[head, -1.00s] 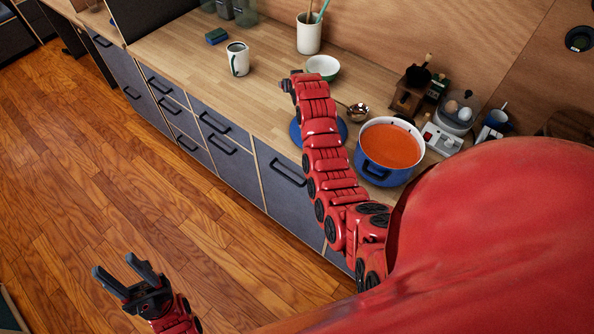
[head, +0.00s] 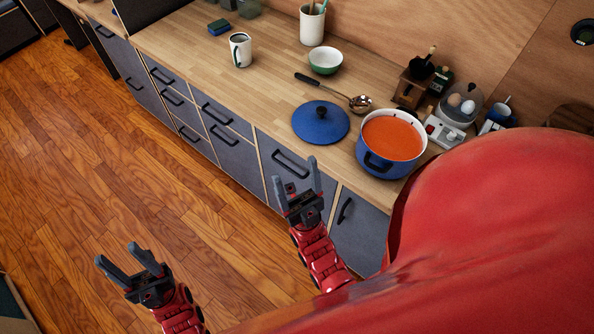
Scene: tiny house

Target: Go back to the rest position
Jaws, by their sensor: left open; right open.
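My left gripper (head: 130,265) is open and empty at the lower left, above the wooden floor. My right gripper (head: 297,182) is open and empty in front of the dark cabinet fronts, short of the counter's front edge. Both grippers are apart from everything around them. My large red body part covers the lower right of the head view and hides what lies behind it.
The wooden counter (head: 272,92) holds a blue lid (head: 321,124), a ladle (head: 359,102), a blue pot (head: 380,165) of orange soup, a green-white bowl (head: 325,61) and a mug (head: 240,50). The floor (head: 90,180) at left is clear.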

